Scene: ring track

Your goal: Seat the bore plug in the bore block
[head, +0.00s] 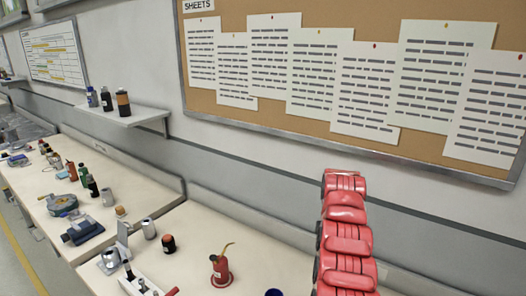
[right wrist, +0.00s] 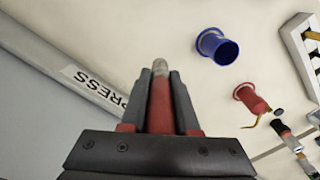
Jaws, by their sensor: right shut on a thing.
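My right gripper (right wrist: 160,82) shows in the right wrist view with its dark fingers shut on a slim red piece with a rounded grey tip (right wrist: 160,66). This may be the bore plug; its lower part is hidden between the fingers. The tip points away from the palm, over the pale bench top. A blue open-topped cylinder (right wrist: 217,46) stands ahead and to the right, apart from the held piece. Its rim also shows at the bottom of the head view (head: 273,292). I cannot tell for sure which thing is the bore block. My left gripper is not in view.
A red oil can (head: 221,270) with a bent spout stands on the bench (head: 193,240). A white holder with tools (head: 138,287) and small bottles stand left of it. A grey ledge labelled PRESS (right wrist: 95,90) runs along the left in the right wrist view.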

